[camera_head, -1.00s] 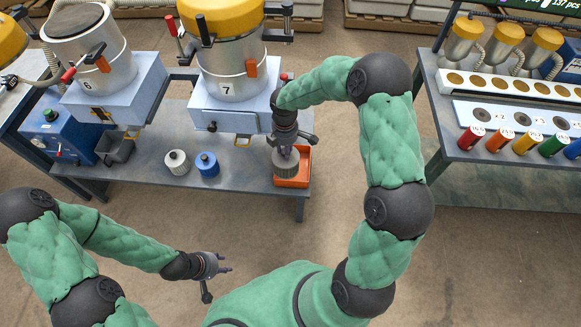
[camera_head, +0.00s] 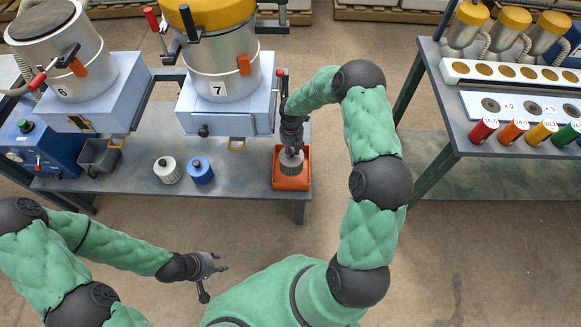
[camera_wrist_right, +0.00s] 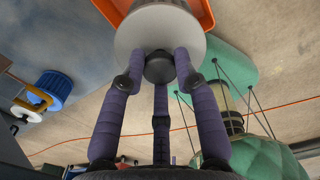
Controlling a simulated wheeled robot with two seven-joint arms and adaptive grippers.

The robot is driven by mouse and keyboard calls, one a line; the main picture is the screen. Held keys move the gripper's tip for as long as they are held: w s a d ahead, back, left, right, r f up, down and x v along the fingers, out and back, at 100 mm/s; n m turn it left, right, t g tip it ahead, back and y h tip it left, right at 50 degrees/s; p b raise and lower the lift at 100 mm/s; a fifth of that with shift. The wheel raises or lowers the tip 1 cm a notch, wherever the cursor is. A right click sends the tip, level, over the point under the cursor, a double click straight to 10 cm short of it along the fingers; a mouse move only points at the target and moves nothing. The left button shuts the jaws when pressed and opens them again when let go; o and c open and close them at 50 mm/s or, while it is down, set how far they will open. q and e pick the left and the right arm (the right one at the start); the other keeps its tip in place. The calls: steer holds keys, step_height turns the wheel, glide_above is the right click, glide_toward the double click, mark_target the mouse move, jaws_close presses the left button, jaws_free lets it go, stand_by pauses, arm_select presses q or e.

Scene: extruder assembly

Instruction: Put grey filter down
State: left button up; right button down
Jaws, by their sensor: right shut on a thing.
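The grey filter (camera_head: 291,167) is in my right gripper (camera_head: 292,150), over the orange tray (camera_head: 292,183) at the right end of the workbench. In the right wrist view, the fingers of my right gripper (camera_wrist_right: 160,72) close around the dark knob on the filter's pale round top (camera_wrist_right: 133,42). The orange tray's edge (camera_wrist_right: 204,12) shows behind the filter there. I cannot tell whether the filter's underside touches the tray floor. My left gripper (camera_head: 219,269) is empty, away from the bench at the lower middle, its fingers apart.
A white filter (camera_head: 168,171) and a blue filter (camera_head: 201,171) stand on the workbench left of the tray. Machine 7 (camera_head: 222,80) and machine 6 (camera_head: 85,80) stand behind them. A grey bin (camera_head: 99,156) sits at left. A second table (camera_head: 470,140) with coloured cylinders is at right.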

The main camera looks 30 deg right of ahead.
mark_target(291, 162)
step_height(291, 162, down, 9)
steer(key=b, duration=0.3)
steer(key=shift+f+b, duration=0.1)
steer(key=shift+b, duration=0.2)
steer(key=shift+f, duration=0.15)
steer(key=c, duration=0.9)
jaws_free()
